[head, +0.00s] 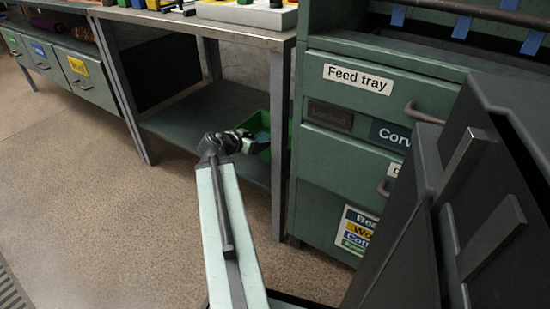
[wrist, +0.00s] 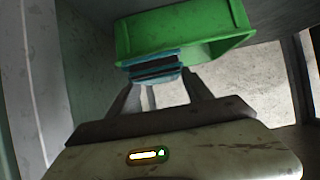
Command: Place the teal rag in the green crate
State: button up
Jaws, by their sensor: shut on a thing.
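The green crate (head: 249,122) stands on the lower shelf of the workbench in the head view, partly hidden by my arm and a bench leg. It fills the top of the wrist view (wrist: 175,33). The teal rag (wrist: 151,67), folded with dark bands, is between my fingertips in the wrist view. My gripper (wrist: 155,77) is shut on it. The rag overlaps the crate's lower left edge in that view; I cannot tell whether it touches the crate or is inside it. In the head view my gripper (head: 246,141) is at the crate, its fingertips hard to make out.
The workbench top (head: 235,33) is above the shelf (head: 195,120), leaving a low opening. A bench leg (head: 279,140) stands just right of the crate. A green drawer cabinet (head: 345,180) is further right. The shelf left of the crate is clear.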

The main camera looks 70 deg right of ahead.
jog(key=shift+s+d, duration=0.1)
jog(key=shift+d, duration=0.1)
jog(key=d+f+b, duration=0.1)
jog(key=d+f, duration=0.1)
jog(key=d, duration=1.4)
jog(key=shift+w+a+f+b, duration=0.15)
jog(key=shift+f+b, duration=0.95)
jog(key=shift+b, duration=0.15)
jog(key=shift+w+a+f+b, duration=0.1)
jog(key=shift+w+f+b, duration=0.05)
jog(key=shift+f+b, duration=1)
jog(key=o, duration=1.3)
jog(key=shift+r, duration=0.15)
jog(key=shift+o, duration=0.2)
jog(key=shift+r+p, duration=0.3)
jog(key=p+v, duration=0.6)
jog(key=v, duration=0.6)
jog(key=shift+r, duration=0.3)
